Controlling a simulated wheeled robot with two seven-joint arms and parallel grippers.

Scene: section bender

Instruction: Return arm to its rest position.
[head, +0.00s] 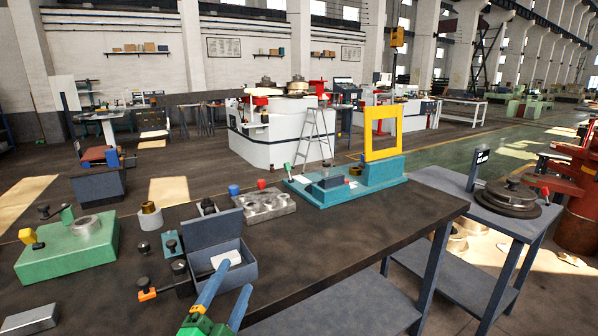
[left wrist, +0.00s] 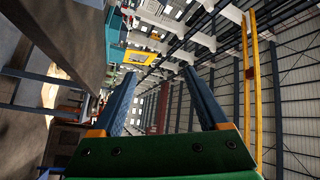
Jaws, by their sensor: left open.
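My left gripper (head: 235,275) shows at the bottom of the head view, in front of the open grey box on the dark workbench (head: 350,232). Its two blue fingers are spread apart, with nothing between them. In the left wrist view the open gripper (left wrist: 162,73) has its green base at the bottom and the hall's roof and wall beyond the fingers. The view is turned sideways, with the bench edge at the upper left. My right gripper is in neither view.
The grey box (head: 232,273) stands close to my left fingers. Black knobs and an orange-ended clamp (head: 148,294) lie left of it. A green fixture (head: 70,250) is farther left. A teal fixture with a yellow frame (head: 381,132) stands at the back. The bench's front right is clear.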

